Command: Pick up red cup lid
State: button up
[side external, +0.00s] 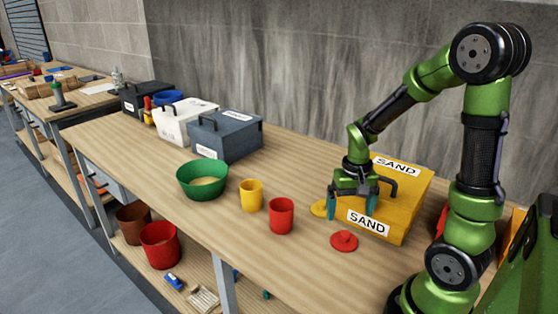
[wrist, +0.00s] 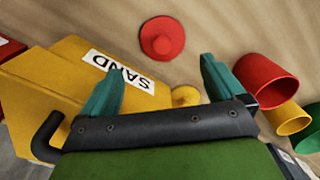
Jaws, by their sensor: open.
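The red cup lid (side external: 344,241) is a flat red disc with a knob, lying on the wooden table in front of the yellow SAND box. In the wrist view the lid (wrist: 162,38) lies beyond the fingertips, near the top centre. My gripper (side external: 352,202) is open, above the table at the left end of the SAND box. In the wrist view its teal fingers (wrist: 160,72) stand apart with nothing held between them. The red cup (side external: 281,216) stands upright to the left of the lid; it also shows in the wrist view (wrist: 264,80).
The yellow SAND box (side external: 408,205) with a black handle is close to my gripper. A yellow lid (side external: 319,210) lies beside it. A yellow cup (side external: 251,196), a green bowl (side external: 202,181) and a grey box (side external: 225,136) stand further left. Table around the red lid is clear.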

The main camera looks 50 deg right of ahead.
aim_at(346, 233)
jog(key=f, duration=0.7)
jog(key=shift+a+f, duration=0.3)
jog(key=shift+a, duration=0.05)
jog(key=c, duration=1)
